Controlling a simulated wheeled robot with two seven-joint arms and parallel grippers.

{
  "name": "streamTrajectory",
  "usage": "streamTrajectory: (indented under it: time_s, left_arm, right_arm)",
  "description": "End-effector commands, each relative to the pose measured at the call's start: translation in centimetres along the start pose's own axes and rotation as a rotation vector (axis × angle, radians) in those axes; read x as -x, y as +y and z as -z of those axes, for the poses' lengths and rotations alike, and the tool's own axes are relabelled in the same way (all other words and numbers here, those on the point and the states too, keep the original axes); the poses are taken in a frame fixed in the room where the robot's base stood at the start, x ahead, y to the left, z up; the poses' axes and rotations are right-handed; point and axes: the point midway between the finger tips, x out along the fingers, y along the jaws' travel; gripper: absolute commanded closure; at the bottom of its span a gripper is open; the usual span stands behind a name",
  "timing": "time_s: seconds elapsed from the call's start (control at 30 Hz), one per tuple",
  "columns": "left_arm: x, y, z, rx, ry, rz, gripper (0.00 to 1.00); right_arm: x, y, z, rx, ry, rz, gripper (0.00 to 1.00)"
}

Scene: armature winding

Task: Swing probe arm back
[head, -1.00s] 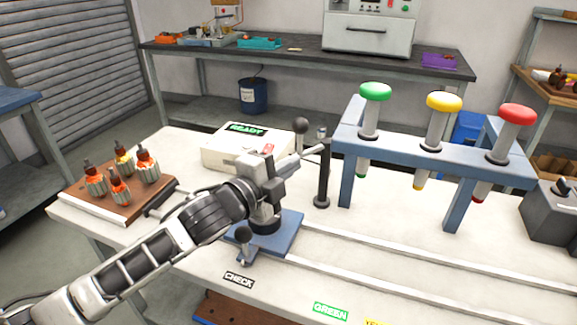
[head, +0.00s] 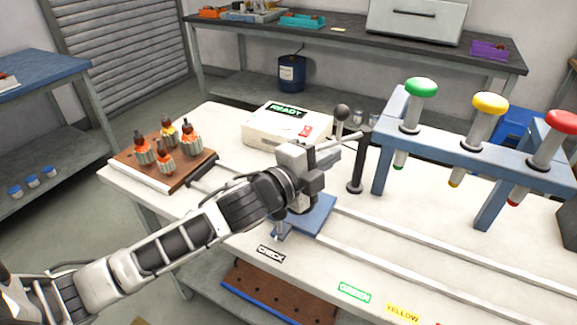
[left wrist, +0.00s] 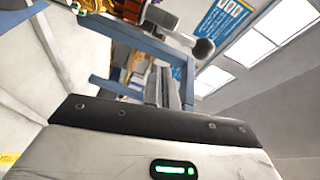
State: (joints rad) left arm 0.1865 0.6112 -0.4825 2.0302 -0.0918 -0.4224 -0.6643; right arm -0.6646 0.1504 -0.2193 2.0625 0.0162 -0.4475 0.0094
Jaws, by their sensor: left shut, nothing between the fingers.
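The probe arm's black post (head: 356,170) stands upright on the bench, left of the blue button frame. A dark ball knob (head: 341,112) on a short stem rises just left of the post. My left gripper (head: 350,143) is shut and empty, its fingers pointing at the post, close below the knob. I cannot tell if they touch the probe arm, which is mostly hidden behind them. In the left wrist view the shut fingers (left wrist: 168,88) are near a grey knob (left wrist: 203,48), with a copper and orange part (left wrist: 132,10) above. My right gripper is out of view.
The white READY box (head: 275,128) stands behind my left gripper. A brown tray (head: 130,165) with several armatures is at left. The blue frame (head: 455,150) with green, yellow and red buttons stands at right. A blue carriage (head: 318,212) sits on rails below my gripper.

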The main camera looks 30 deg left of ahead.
Motion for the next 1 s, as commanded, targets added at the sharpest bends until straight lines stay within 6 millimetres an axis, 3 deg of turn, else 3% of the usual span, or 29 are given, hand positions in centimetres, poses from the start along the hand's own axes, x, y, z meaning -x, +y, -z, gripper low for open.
streamTrajectory:
  time_s: [0.2, 0.4, 0.6, 1.0]
  left_arm:
    - [4.8, 0.4, -0.9, -0.006, -0.004, -0.007, 1.0]
    - [7.8, 0.2, -1.3, -0.005, -0.006, -0.005, 1.0]
    - [8.9, 0.0, -1.4, -0.004, -0.004, -0.002, 1.0]
    - [8.9, 0.0, -1.5, -0.006, -0.012, 0.0, 1.0]
  right_arm:
    - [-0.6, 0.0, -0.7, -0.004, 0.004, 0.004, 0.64]
    - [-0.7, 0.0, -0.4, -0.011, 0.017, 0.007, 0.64]
    - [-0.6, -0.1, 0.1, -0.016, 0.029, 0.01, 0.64]
    - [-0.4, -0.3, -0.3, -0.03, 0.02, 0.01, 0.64]
